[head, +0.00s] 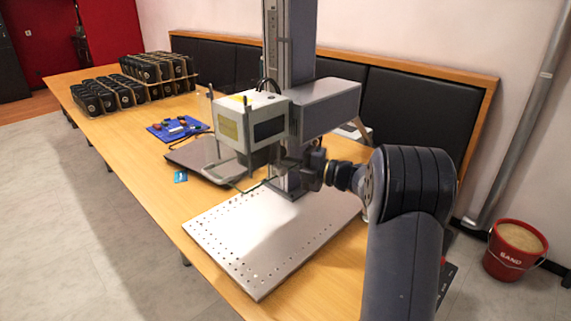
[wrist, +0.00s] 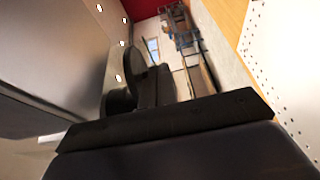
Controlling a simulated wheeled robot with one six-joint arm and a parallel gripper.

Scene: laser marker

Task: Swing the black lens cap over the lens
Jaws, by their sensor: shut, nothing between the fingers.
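The grey-white laser head (head: 248,120) is mounted on the upright column above the perforated metal plate. Its underside is mostly hidden in the head view, and I cannot pick out the lens there. In the wrist view, a black rounded disc shape (wrist: 127,88) shows close beside the grey machine housing (wrist: 60,65); it looks like the lens cap, but I cannot be sure. My gripper (head: 284,165) is shut and empty, just below and right of the laser head. Its dark body fills the bottom of the wrist view. I cannot tell whether it touches the cap.
The perforated metal plate (head: 265,240) lies clear below. A dark flat device (head: 200,158) and a blue board (head: 178,128) lie behind. Black items in racks (head: 155,75) stand at the far end. A red sand bucket (head: 515,252) stands right.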

